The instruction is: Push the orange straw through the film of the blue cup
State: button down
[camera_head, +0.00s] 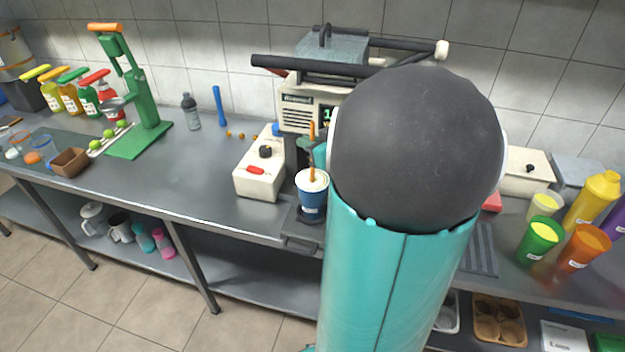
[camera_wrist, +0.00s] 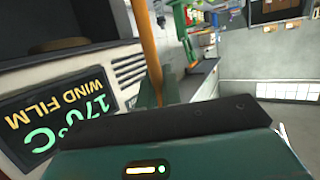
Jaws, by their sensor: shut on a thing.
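The blue cup (camera_head: 312,208) stands upright on the sealing machine's front tray, with a pale top. The orange straw (camera_head: 312,172) stands nearly upright over the cup, and its lower end meets the middle of the pale top. I cannot tell whether it has gone through the film. My gripper (camera_head: 318,153) is mostly hidden behind my arm, just above the cup. In the wrist view my gripper (camera_wrist: 158,108) is shut on the straw (camera_wrist: 148,45), which rises above the dark finger. The cup is not visible in the wrist view.
The sealing machine (camera_head: 297,108) stands behind the cup, its display lit. A white box with a black knob (camera_head: 260,172) is close on the left. Green, orange and yellow cups (camera_head: 540,237) stand at right.

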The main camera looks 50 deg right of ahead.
jog(key=shift+f, duration=2.7)
jog(key=c, duration=1.5)
grip_release()
jog(key=shift+r, duration=0.15)
jog(key=shift+r, duration=3.4)
